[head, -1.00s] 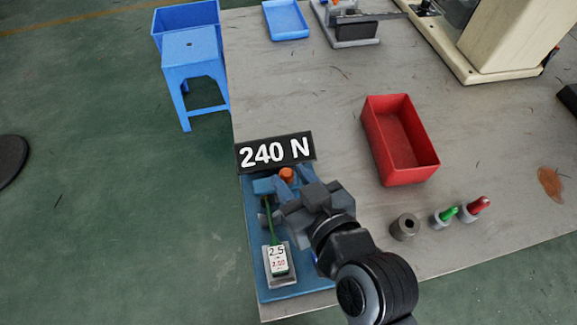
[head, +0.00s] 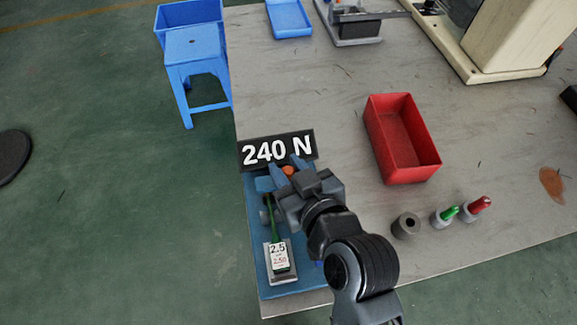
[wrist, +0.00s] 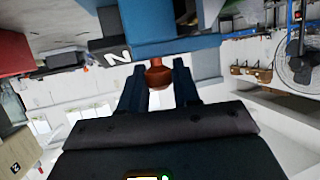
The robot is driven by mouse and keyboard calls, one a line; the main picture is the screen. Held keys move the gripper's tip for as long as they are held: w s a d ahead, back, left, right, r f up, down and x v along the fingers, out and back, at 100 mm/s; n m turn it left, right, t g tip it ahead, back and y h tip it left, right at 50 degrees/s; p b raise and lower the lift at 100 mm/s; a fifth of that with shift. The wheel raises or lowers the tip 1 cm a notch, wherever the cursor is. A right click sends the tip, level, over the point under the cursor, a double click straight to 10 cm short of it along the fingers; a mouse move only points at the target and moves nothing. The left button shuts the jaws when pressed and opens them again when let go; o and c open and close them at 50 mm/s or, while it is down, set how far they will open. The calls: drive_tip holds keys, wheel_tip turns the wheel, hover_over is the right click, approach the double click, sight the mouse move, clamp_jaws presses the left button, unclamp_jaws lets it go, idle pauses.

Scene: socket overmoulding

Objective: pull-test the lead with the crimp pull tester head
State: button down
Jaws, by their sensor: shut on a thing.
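The crimp pull tester head is a blue unit with a long blue base plate (head: 262,284) at the table's left edge. An orange knob (head: 288,170) stands at its far end. My gripper (head: 288,169) is shut on this knob, one finger on each side. The wrist view shows the orange knob (wrist: 157,76) between the two fingers. The green lead (head: 273,218) runs along the base from the blue head to a grey block with a white tag (head: 279,258) reading 2.5. My gripper hides part of the head.
A black sign (head: 277,150) reading 240 N stands behind the tester. A red bin (head: 402,140) is to the right. A grey collar (head: 406,226), a green-tipped piece (head: 445,214) and a red-tipped piece (head: 475,208) stand nearer the front. The table between is clear.

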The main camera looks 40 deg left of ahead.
drive_tip(key=w+d, duration=0.1)
drive_tip(key=w+d+b, duration=0.1)
drive_tip(key=shift+w+d+f, duration=0.1)
drive_tip(key=shift+w+d, duration=0.05)
drive_tip(key=shift+w, duration=0.25)
drive_tip(key=shift+w+d, duration=0.4)
drive_tip(key=c, duration=1.2)
unclamp_jaws()
drive_tip(key=shift+d, duration=0.1)
drive_tip(key=shift+b+v, duration=0.6)
drive_tip(key=shift+v, duration=3.25)
